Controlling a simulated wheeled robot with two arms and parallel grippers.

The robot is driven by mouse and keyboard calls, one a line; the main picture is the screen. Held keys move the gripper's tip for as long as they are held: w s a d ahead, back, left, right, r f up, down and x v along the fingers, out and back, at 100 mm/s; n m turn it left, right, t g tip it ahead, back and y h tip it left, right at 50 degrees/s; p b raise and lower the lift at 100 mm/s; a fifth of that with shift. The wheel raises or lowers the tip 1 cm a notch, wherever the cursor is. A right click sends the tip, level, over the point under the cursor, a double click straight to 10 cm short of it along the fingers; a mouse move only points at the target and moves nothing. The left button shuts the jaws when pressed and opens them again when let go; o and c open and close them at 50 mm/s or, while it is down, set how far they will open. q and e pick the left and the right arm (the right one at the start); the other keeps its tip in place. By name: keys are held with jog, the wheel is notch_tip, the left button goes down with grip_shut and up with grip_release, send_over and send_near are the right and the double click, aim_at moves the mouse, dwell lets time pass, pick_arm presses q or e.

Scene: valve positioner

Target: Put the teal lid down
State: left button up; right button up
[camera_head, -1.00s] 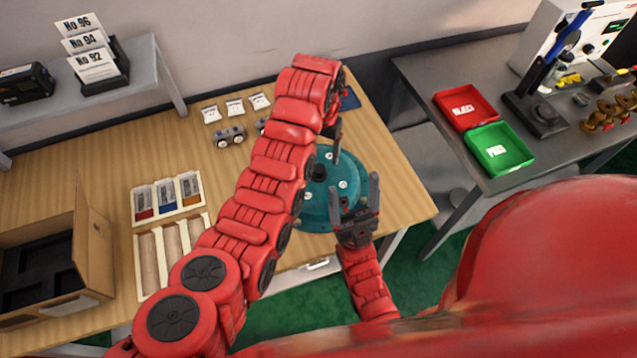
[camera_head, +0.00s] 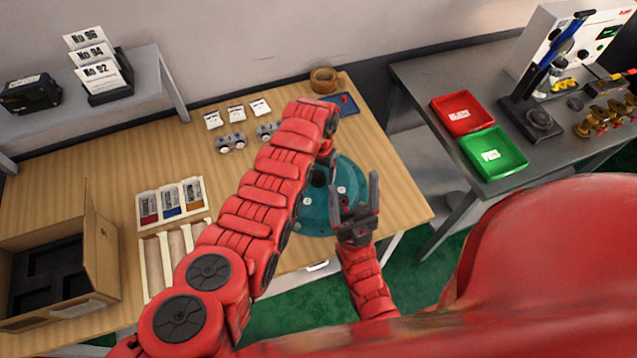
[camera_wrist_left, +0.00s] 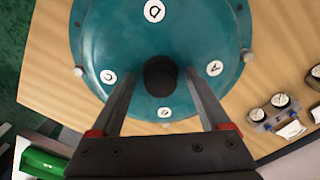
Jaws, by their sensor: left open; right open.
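The teal lid (camera_head: 347,205) is a round disc with white letter marks and a black knob (camera_head: 319,177) at its middle. It appears to lie flat at the wooden table's front right, partly hidden by my left arm. My left gripper (camera_wrist_left: 160,78) is open, with its fingers on either side of the knob (camera_wrist_left: 160,68) in the left wrist view; I cannot tell whether they touch it. In the head view my left gripper is mostly hidden behind its wrist. My right gripper (camera_head: 355,192) is open and empty at the lid's right side, one finger overlapping the lid in the picture.
A tape roll (camera_head: 324,79) and blue pad (camera_head: 345,103) lie behind the lid. Grey fittings (camera_head: 230,142), a cartridge tray (camera_head: 172,201) and an open cardboard box (camera_head: 98,255) are to the left. Red (camera_head: 463,112) and green (camera_head: 494,153) trays stand on the grey bench. Wood right of the lid is clear.

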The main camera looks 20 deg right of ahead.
pick_arm(q)
grip_shut()
dwell(0.4)
dwell(1.0)
